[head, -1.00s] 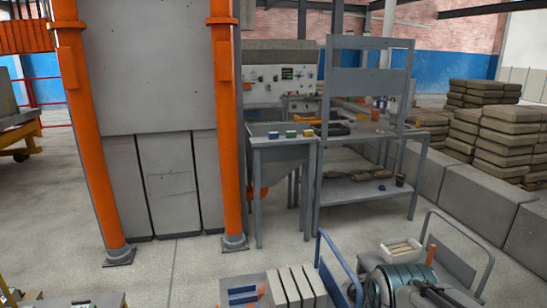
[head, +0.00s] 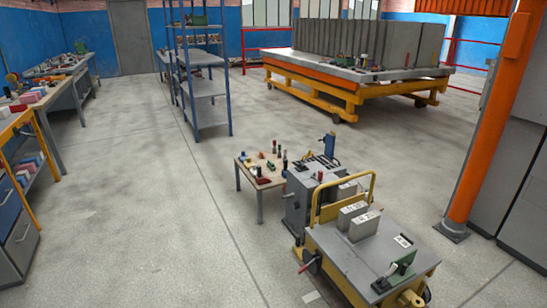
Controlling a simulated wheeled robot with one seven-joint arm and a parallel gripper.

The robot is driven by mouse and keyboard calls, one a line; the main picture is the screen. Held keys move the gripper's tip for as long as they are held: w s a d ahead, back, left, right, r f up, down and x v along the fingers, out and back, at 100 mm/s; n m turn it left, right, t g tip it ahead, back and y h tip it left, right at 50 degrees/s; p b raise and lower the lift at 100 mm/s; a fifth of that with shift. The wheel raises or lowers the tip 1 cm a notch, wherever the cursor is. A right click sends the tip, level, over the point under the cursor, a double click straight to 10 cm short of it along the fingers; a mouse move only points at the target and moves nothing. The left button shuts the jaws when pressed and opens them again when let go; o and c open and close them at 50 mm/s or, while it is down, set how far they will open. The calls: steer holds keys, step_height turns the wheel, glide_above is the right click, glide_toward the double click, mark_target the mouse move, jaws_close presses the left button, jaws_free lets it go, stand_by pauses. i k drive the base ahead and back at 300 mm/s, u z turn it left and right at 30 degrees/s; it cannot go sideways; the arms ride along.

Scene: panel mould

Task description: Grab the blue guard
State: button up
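A small upright blue part (head: 329,146) stands at the back of a grey machine (head: 298,200) near the middle of the head view. I cannot tell whether this is the blue guard. No other thing in view can be clearly made out as a guard. My gripper is not in view.
A small table (head: 262,186) with several coloured pieces stands left of the machine. A grey-topped cart (head: 345,262) with a yellow handle stands in front. A blue shelf rack (head: 208,88), workbenches (head: 62,85) and a yellow-orange mould table (head: 345,86) stand farther off. Floor is clear at centre left.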

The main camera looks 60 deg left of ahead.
mark_target(244, 156)
steer(key=u, duration=3)
steer(key=k, duration=0.65)
steer(key=u, duration=0.55)
steer(key=i, duration=2.9)
steer(key=z, duration=0.25)
steer(key=i, duration=3.2)
steer(key=z, duration=0.2)
